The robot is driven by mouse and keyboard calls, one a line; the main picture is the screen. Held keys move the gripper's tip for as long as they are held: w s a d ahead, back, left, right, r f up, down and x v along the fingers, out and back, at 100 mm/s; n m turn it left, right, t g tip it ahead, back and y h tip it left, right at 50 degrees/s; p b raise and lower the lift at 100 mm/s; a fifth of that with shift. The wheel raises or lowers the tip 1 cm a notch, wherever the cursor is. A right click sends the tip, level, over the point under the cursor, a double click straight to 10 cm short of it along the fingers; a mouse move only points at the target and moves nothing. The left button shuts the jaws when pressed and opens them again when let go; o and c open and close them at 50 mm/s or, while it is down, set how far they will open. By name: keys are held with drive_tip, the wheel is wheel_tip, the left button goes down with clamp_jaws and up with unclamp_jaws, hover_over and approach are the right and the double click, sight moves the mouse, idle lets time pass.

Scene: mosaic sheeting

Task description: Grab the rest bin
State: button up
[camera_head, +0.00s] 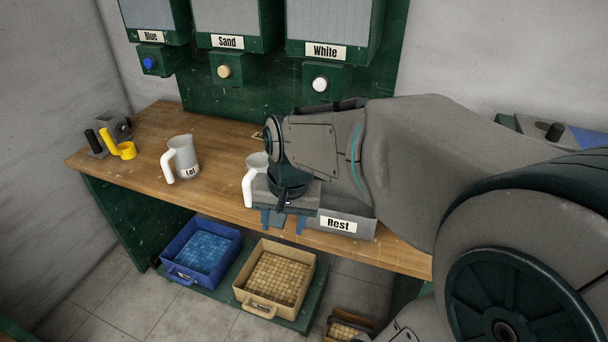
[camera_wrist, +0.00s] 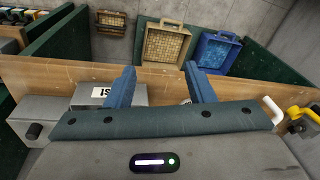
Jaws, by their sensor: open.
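The grey rest bin (camera_head: 367,229), with a white "Rest" label on its front, stands at the front edge of the wooden bench, partly hidden behind my arm. In the wrist view, part of the bin (camera_wrist: 140,95) and its upside-down label show beyond the gripper body, at the left finger. My gripper (camera_head: 283,220) is open, with blue fingers pointing down near the bin's left end. In the wrist view the fingers (camera_wrist: 160,70) are spread apart, with nothing visibly held between them. I cannot tell whether a finger touches the bin.
A white jug (camera_head: 253,183) stands close left of my gripper, and a jug labelled "Lot" (camera_head: 186,160) farther left. A blue tray (camera_head: 227,262) and a sand tray (camera_head: 247,297) sit below. Dispensers (camera_head: 252,72) hang behind. Bench (camera_head: 222,187) is clear between the jugs.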

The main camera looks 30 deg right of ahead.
drive_tip(key=w+d+r+m+g+h+p, duration=0.1)
drive_tip(key=w+d+m+g+h+p, duration=0.15)
drive_tip(key=w+d+m, duration=0.7)
drive_tip(key=w+d+r+m+g+h+p, duration=0.1)
drive_tip(key=w+d+r+m+h+p, duration=0.15)
drive_tip(key=w+d+m, duration=0.65)
drive_tip(key=s+d+f+m, duration=0.1)
drive_tip(key=f, duration=0.1)
drive_tip(key=s+d+f, duration=0.1)
drive_tip(key=d+f, duration=0.1)
drive_tip(key=f, duration=0.1)
drive_tip(key=s+d+f+m, duration=0.1)
drive_tip(key=s+f, duration=0.1)
drive_tip(key=shift+s+d+f+m, duration=0.1)
drive_tip(key=shift+d+f+m, duration=0.25)
drive_tip(key=shift+d+f, duration=0.05)
drive_tip(key=x, duration=0.3)
drive_tip(key=p+x, duration=0.1)
drive_tip(key=x, duration=0.1)
drive_tip(key=shift+s+a+f, duration=0.25)
drive_tip(key=shift+f, duration=0.15)
drive_tip(key=shift+f, duration=0.25)
clamp_jaws()
